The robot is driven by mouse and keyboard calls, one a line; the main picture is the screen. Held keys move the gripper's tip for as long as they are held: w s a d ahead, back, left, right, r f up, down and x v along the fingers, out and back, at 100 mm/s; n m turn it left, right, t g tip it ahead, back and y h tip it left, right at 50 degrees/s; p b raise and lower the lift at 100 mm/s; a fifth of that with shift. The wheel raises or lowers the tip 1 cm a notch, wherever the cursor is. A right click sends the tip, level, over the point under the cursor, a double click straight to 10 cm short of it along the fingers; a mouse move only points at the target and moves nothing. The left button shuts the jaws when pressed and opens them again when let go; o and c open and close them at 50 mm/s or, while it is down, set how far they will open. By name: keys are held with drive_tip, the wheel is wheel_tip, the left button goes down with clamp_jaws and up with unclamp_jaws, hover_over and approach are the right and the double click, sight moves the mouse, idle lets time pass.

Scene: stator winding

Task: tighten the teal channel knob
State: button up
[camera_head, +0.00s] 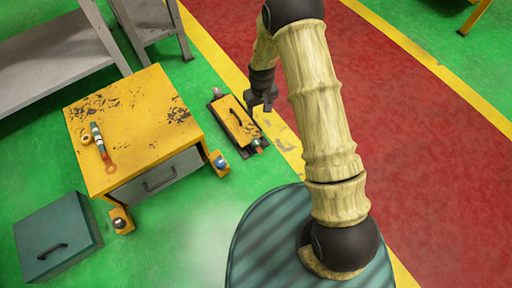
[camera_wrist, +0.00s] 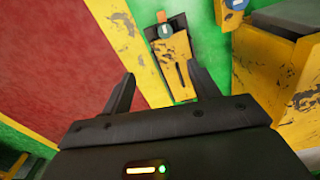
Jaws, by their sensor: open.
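A yellow device on a dark base plate (camera_head: 237,122) lies on the floor right of the yellow cabinet. My gripper (camera_head: 264,106) hangs just to the right of the device, above the floor. In the wrist view my gripper (camera_wrist: 160,70) has its two fingers spread with nothing between them, and the knob lies beyond the fingertips. I cannot tell the knob's tightness.
The scuffed yellow cabinet (camera_head: 135,115) carries a tool and a ring. Yellow blocks with knobs stand at its corners, one bluish (camera_head: 220,162), one grey (camera_head: 120,221). A teal box (camera_head: 57,240) stands at lower left, a grey bench (camera_head: 60,60) at upper left. The red lane (camera_head: 420,120) is clear.

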drive_tip(key=b, duration=0.2)
hover_over(256, 141)
wheel_tip(256, 141, down, 7)
drive_tip(key=shift+r+n+p, duration=0.15)
drive_tip(key=shift+n+p, duration=0.15)
drive_tip(key=shift+p, duration=0.05)
wheel_tip(256, 141, down, 17)
drive_tip(key=b, duration=0.9)
drive_tip(key=shift+s+a+r, duration=0.1)
drive_tip(key=shift+a+r, duration=0.05)
drive_tip(key=shift+f+b, duration=0.4)
drive_tip(key=c, duration=1)
